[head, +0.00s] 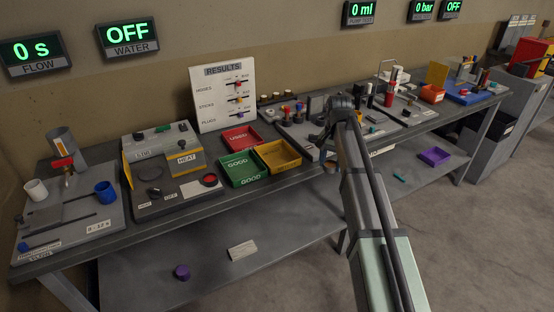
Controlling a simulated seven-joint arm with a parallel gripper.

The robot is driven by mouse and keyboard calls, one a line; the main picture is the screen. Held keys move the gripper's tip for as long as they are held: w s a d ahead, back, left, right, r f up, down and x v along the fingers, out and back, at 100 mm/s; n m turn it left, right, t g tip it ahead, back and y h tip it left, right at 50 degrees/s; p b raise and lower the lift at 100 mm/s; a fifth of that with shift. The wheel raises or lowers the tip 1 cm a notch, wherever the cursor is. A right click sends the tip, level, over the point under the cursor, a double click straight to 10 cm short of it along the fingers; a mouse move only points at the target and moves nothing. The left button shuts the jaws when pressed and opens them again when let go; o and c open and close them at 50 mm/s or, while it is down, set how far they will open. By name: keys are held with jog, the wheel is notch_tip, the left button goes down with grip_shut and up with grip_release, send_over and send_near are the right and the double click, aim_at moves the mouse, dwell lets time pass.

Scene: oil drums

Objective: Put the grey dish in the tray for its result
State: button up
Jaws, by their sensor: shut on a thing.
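My gripper (321,140) is over the middle of the bench, to the right of the trays. It points down and is shut on a small dark thing. The thing is too small and too hidden by the gripper to tell whether it is the grey dish. Three trays stand left of my gripper: a red tray marked USED (240,132), a green tray marked GOOD (250,181) and a yellow tray (278,165). The yellow tray is the closest to my gripper. I cannot pick out a grey dish for certain elsewhere.
A white RESULTS board (210,105) with sliders stands behind the trays. A heater station (165,160) is to their left. A board with cups (65,225) is at the far left. Several small items crowd the bench right of my arm. The bench front edge below the trays is clear.

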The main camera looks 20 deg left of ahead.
jog(key=s+d+f+n, duration=0.1)
jog(key=s+d+f, duration=0.1)
jog(key=s+d, duration=0.35)
jog(key=s+d+f+n, duration=0.1)
jog(key=s+d, duration=0.1)
jog(key=d, duration=0.7)
jog(key=s+d+f, duration=0.2)
jog(key=s+d, duration=0.1)
jog(key=d, duration=0.4)
notch_tip(320, 180, up, 11)
jog(key=m, duration=0.8)
send_over(277, 158)
jog(key=shift+f, duration=5.2)
jog(key=shift+f, duration=0.15)
